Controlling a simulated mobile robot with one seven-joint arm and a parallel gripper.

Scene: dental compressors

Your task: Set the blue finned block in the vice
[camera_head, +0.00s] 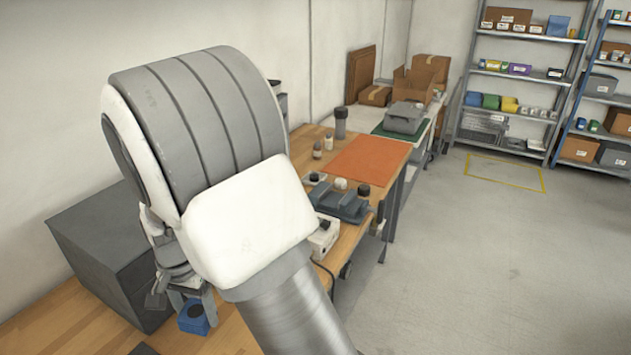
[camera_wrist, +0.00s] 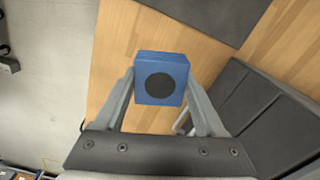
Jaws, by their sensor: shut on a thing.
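The blue finned block (camera_wrist: 177,62) is between the two fingers of my gripper (camera_wrist: 160,88) in the wrist view. A dark round spot marks its near face; fins cannot be made out. In the head view the block (camera_head: 193,319) shows below my gripper (camera_head: 188,298), low at the left over the wooden bench. I cannot tell whether it touches the bench. A blue-grey fixture (camera_head: 343,204), which looks like the vice, stands on the bench right of my arm, well apart from the block. My arm hides part of the bench between them.
A dark grey box (camera_head: 105,255) stands close left of my gripper. An orange mat (camera_head: 370,158), small bottles and a grey cylinder (camera_head: 340,123) lie beyond the fixture. A white box with a cable (camera_head: 323,238) sits in front of it. The floor at right is clear.

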